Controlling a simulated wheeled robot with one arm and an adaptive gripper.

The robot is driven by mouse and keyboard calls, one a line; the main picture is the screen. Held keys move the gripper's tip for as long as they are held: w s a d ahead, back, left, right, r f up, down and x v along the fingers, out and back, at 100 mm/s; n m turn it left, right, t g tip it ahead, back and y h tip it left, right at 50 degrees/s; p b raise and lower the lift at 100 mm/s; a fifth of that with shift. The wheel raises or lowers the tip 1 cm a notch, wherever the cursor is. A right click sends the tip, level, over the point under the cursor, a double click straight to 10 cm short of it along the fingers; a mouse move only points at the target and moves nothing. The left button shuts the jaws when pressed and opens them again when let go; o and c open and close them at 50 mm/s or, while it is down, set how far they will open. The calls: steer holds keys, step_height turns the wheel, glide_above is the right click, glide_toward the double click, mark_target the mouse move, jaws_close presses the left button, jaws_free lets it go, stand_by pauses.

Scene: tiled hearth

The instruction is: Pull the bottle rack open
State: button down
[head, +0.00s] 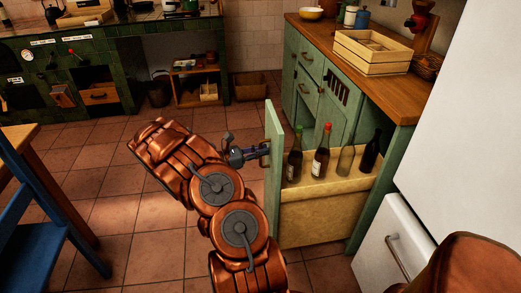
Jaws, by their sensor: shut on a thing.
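The bottle rack (322,218) stands pulled out from the green cabinet at the right, with its pale side panel showing. Its green front panel (273,135) is upright and well apart from the cabinet. My gripper (258,153) is at the outer face of the front panel, shut on the rack's handle (265,158). The fingertips are small and partly hard to make out against the handle.
A wooden crate (371,53) stands on the cabinet's worktop (385,90). A white fridge (455,120) is close at the right. A blue chair (45,215) stands at the left. Tiled floor (150,245) lies open left of the rack.

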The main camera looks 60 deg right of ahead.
steer(key=shift+f, duration=0.1)
steer(key=c, duration=1.2)
jaws_free()
steer(key=shift+w+a, duration=0.1)
steer(key=shift+w, duration=0.05)
steer(key=v, duration=1.2)
